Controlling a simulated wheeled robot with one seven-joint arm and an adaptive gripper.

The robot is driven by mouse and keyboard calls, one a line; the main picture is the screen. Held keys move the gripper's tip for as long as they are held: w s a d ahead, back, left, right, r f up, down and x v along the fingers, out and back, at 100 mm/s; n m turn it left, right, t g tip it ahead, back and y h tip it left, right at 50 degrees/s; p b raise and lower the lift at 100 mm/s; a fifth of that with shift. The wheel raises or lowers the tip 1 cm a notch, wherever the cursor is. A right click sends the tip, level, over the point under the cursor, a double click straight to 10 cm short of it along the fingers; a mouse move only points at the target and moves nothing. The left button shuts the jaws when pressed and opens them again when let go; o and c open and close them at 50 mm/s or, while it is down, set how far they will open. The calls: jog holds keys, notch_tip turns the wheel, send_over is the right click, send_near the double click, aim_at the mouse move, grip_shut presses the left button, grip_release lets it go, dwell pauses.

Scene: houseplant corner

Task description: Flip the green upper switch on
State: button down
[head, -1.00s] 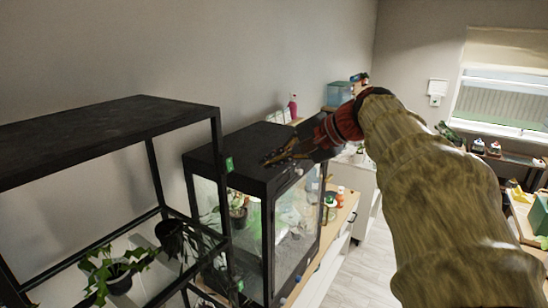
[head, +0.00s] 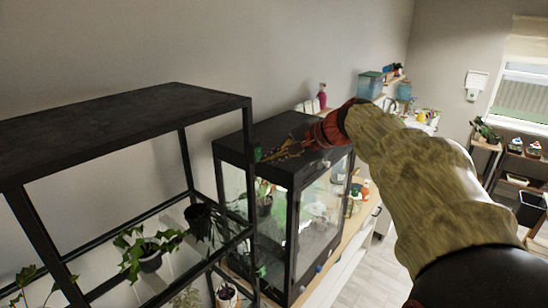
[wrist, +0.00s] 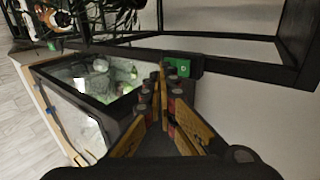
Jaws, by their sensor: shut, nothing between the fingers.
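The green upper switch (head: 257,154) is a small green box on the front post of the black shelf rack (head: 249,185). In the wrist view, the green switch (wrist: 178,67) shows a lighter mark on its face. My gripper (head: 267,158) is shut and empty, over the top of the black glass cabinet, its tips pointing left at the switch. In the wrist view, my gripper's tips (wrist: 160,76) appear close beside the switch. I cannot tell whether they touch it. A second green switch (head: 262,271) sits lower on the same post.
The black glass cabinet (head: 292,215) stands just right of the rack, under my gripper. A potted plant (head: 150,258) stands on the rack's shelf. A pink bottle (head: 322,96) stands behind the cabinet. Open floor (head: 368,275) lies to the right.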

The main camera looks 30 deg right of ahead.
jog(key=shift+w+a+f+b, duration=0.15)
jog(key=shift+w+f+b, duration=0.15)
jog(key=shift+w+b, duration=0.25)
jog(key=shift+s+r, duration=0.2)
jog(key=shift+r, duration=0.05)
